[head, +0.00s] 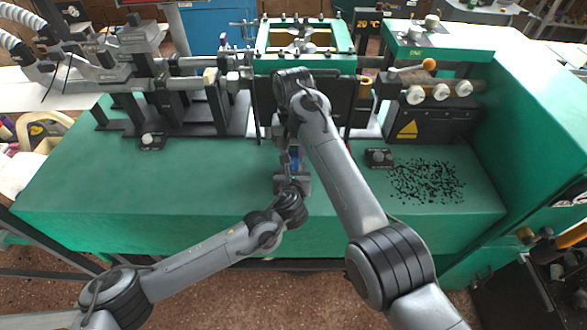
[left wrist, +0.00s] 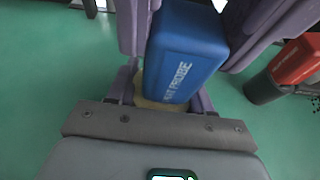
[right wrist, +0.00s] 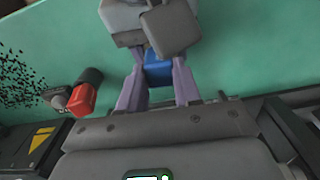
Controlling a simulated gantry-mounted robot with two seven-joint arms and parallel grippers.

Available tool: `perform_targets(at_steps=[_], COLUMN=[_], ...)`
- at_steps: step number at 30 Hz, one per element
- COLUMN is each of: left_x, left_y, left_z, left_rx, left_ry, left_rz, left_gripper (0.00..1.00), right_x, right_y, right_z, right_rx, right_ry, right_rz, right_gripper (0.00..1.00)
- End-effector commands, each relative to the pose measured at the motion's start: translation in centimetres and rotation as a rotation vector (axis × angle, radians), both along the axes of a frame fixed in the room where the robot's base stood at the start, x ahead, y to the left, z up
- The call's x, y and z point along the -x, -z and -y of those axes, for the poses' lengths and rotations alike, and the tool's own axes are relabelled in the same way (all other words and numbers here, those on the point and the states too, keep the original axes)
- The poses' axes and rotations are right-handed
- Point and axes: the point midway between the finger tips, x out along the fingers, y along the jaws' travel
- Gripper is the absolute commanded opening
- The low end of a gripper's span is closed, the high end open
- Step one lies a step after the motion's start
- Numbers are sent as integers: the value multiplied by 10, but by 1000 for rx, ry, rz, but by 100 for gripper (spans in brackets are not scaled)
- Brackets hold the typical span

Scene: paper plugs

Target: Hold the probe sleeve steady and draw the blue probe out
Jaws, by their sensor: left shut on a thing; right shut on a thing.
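The blue probe (left wrist: 187,55) is a blue block with white lettering; it shows small in the head view (head: 295,160) and in the right wrist view (right wrist: 158,73). A yellowish piece (left wrist: 160,104), which looks like the probe sleeve, shows at its lower end and is mostly hidden. My left gripper (left wrist: 168,92) appears shut on that piece. My right gripper (right wrist: 157,85) is shut on the blue probe from the opposite side, its fingers flanking the blue block. In the head view my arms meet above the front of the green table, and both sets of jaws are partly hidden.
A red block with a dark end (right wrist: 85,95) lies on the green table beside the grippers. A small dark block with a knob (head: 379,157) and scattered black bits (head: 428,182) are to the right. Dark machinery lines the back. The table's left front (head: 130,190) is clear.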

Motion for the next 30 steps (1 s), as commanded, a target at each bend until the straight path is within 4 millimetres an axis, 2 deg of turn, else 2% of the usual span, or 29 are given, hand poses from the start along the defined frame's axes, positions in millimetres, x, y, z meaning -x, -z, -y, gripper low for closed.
perform_targets(at_steps=[30], left_x=[0], left_y=[0], left_z=[0], left_rx=[0], left_ry=[0], left_rz=[0], left_gripper=[6], right_x=[0], right_y=[-11], right_z=[0], right_rx=[0], right_ry=[0], right_rz=[1], right_gripper=[0])
